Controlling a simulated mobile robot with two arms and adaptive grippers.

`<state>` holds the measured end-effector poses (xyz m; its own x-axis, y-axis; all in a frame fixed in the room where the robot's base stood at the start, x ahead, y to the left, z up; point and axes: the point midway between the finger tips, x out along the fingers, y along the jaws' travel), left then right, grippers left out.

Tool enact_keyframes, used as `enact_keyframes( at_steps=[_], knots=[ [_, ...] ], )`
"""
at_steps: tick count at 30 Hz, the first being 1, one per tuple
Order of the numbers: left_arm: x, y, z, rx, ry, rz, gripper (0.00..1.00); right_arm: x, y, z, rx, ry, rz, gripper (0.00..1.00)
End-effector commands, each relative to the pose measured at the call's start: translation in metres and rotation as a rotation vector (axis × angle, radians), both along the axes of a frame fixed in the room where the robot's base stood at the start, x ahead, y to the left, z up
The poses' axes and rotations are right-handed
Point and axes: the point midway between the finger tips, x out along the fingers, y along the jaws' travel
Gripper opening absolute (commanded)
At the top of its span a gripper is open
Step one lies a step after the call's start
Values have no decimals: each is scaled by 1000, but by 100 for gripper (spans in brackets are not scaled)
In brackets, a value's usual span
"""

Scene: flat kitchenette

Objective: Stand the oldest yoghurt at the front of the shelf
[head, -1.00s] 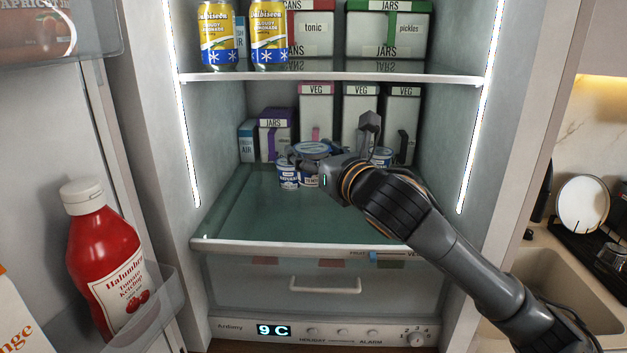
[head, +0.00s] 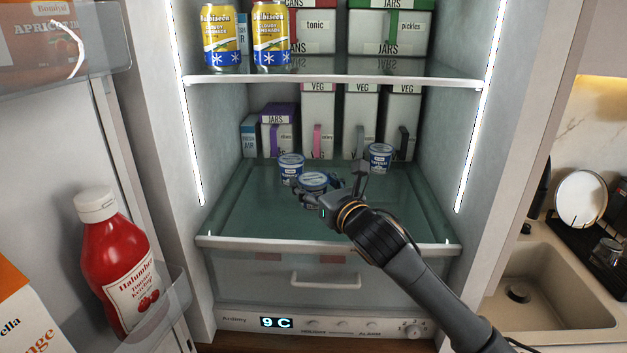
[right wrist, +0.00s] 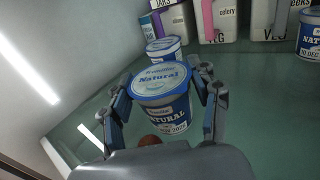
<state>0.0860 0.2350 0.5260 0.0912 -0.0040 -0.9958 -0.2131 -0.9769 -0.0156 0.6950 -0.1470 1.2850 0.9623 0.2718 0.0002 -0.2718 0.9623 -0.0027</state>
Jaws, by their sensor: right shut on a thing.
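My right gripper (head: 315,194) is shut on a blue-and-white yoghurt pot (head: 313,180), upright over the lower glass shelf (head: 255,215). My left gripper is not in view.
Veg boxes (head: 318,120) and a jars box (head: 279,135) line the back. The upper shelf (head: 335,79) with lemonade cans (head: 271,40) hangs above. The shelf's front left is clear. The open door with ketchup (head: 115,260) is at left.

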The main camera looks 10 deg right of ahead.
Motion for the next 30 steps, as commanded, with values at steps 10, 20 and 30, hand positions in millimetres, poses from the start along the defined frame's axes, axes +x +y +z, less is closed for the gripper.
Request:
enact_keyframes(
  at_steps=[10,20,30],
  knots=[
    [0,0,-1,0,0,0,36,0,0,-3,1,0,0,84],
    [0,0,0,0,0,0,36,0,0,0,1,-1,1,84],
    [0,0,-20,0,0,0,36,-51,-15,-4,-5,-2,0,84]
  ],
)
